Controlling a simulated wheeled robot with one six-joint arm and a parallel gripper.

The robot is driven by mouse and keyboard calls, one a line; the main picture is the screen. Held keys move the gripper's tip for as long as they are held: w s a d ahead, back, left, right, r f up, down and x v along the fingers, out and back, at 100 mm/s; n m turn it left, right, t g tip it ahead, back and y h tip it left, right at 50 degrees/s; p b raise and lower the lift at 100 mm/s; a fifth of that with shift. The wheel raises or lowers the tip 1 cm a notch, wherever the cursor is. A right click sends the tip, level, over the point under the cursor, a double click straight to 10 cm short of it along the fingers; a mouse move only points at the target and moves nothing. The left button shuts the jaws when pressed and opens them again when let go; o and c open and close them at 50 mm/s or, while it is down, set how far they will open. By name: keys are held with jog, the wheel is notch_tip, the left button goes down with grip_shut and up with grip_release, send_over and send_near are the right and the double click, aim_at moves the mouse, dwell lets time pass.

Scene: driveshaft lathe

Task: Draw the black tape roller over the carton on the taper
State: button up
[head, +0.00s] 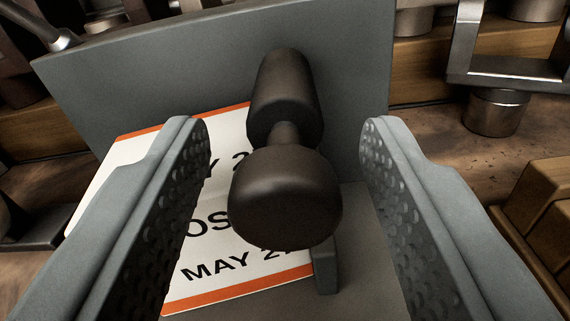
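A black object (285,195) with a thick rounded near end, a narrow neck and a cylindrical far part stands in the middle of the head view. It looks like the black tape roller. My gripper (284,125) is open, with one dimpled grey finger on each side of it. Clear gaps show on both sides, and neither finger appears to touch it. No carton on a taper can be made out in this view.
A grey panel (180,75) rises behind the black object. A white card (130,170) with orange bands and black print lies partly behind it and the left finger. Brown blocks (545,205) are at right. A metal frame (510,75) and cylinder (495,112) are at upper right.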

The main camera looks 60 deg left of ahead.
jog(key=v, duration=1.7)
jog(key=shift+d, duration=0.15)
